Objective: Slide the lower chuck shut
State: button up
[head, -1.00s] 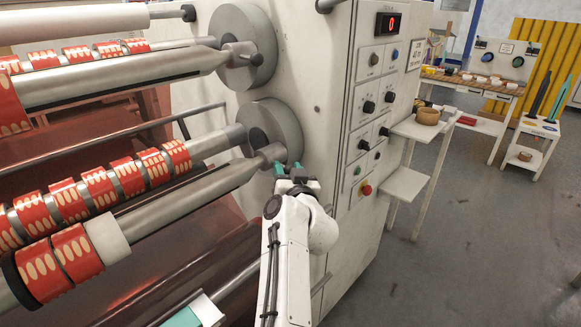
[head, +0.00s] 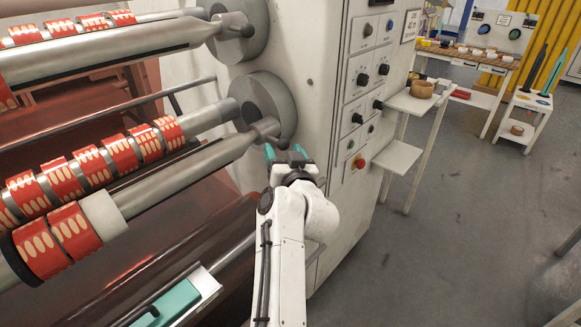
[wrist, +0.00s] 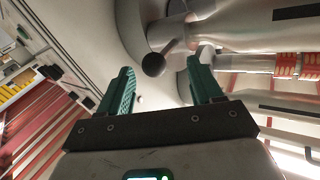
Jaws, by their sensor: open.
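The lower chuck (head: 265,127) is a grey metal nose in front of a round grey disc (head: 283,98) on the machine's side. Its nose appears to meet the end of the lower front shaft (head: 190,167); I cannot make out a gap. A short lever with a dark ball knob (head: 283,143) sticks out from the chuck. The knob (wrist: 153,64) also shows in the wrist view, between the lines of the fingers and beyond their tips. My gripper (head: 285,152) has teal fingers spread apart and empty, just below the knob. The fingers (wrist: 160,70) show nothing held between them.
The upper chuck (head: 235,28) and its shaft sit above. Red-and-cream tape rolls (head: 42,248) are on the shafts at left. The control panel (head: 370,85) is right of my gripper, with a red button (head: 360,162). A small white shelf (head: 410,103) and open floor lie further right.

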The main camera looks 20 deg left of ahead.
jog(key=v, duration=0.7)
dwell(0.4)
